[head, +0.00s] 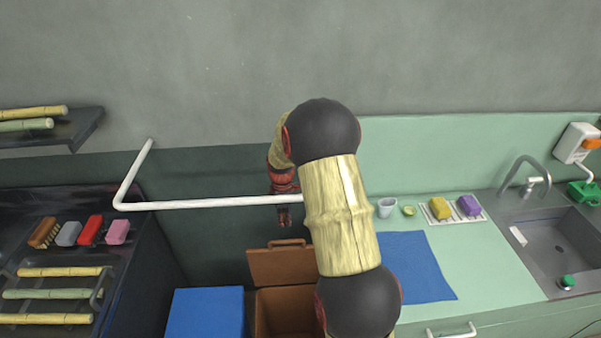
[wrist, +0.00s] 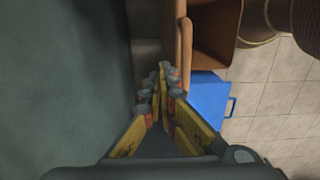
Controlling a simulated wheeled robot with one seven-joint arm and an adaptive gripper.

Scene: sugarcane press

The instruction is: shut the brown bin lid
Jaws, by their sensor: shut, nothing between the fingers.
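The brown bin (head: 265,314) stands open on the floor, with its dark inside showing in the wrist view (wrist: 215,32). Its brown lid (head: 262,266) is raised at the wall side, with a handle along its top edge. In the wrist view the lid (wrist: 183,45) shows nearly edge-on. My gripper (head: 283,222) points down above and behind the lid. Its yellow fingers (wrist: 166,85) are closed together and empty, on the wall side of the lid, very near it; I cannot tell if they touch. My arm hides part of the bin's right side.
A blue bin (head: 205,312) stands left of the brown one. A white rail (head: 215,204) runs across near my gripper. The green counter (head: 475,270) with a blue mat (head: 415,265) and the sink (head: 560,245) are at right. A dark counter with brushes and cane is at left.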

